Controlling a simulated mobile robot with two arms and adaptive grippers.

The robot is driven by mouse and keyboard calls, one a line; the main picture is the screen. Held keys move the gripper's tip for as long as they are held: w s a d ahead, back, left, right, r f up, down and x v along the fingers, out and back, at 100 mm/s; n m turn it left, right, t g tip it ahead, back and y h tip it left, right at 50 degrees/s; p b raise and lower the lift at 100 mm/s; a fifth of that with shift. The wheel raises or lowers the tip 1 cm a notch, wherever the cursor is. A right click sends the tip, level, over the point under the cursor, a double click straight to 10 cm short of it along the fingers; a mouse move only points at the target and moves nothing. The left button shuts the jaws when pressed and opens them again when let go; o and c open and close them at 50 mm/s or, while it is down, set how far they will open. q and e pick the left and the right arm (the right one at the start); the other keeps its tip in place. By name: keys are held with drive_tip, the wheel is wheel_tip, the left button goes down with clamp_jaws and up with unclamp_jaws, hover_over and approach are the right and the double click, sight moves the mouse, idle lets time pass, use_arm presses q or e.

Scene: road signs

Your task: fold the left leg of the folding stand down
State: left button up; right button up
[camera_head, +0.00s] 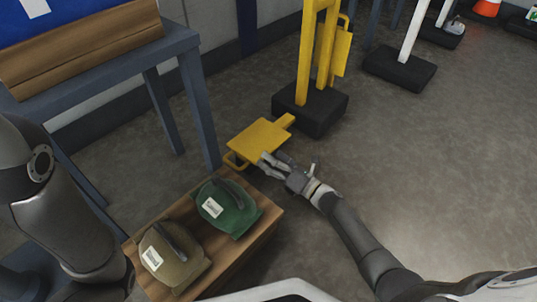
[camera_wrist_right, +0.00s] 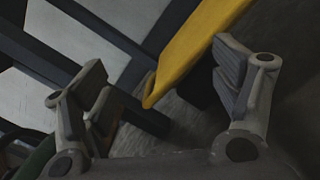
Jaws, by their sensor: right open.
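The folding stand (camera_head: 304,65) is yellow and stands upright on a black block base. Its left leg (camera_head: 258,139) is a yellow plate with a loop handle at its outer end. It sticks out to the left, low and looking roughly level. My right gripper (camera_head: 267,166) is open at the near side of this plate, close to the handle end. In the right wrist view the leg's yellow edge (camera_wrist_right: 190,55) shows between and beyond the open fingers (camera_wrist_right: 160,65). I cannot tell whether they touch it. My left gripper is out of view; only my left arm shows.
The stand's other yellow leg (camera_head: 342,53) is upright against the post. A wooden crate (camera_head: 262,233) with a green bag (camera_head: 228,208) and a tan bag (camera_head: 172,258) stands close below the leg. A blue-grey table (camera_head: 183,45) is at left.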

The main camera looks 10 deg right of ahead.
drive_tip(key=p+v, duration=0.1)
drive_tip(key=v, duration=0.5)
drive_tip(key=shift+s+a+r, duration=0.1)
drive_tip(key=shift+a, duration=0.1)
idle(0.4)
idle(0.5)
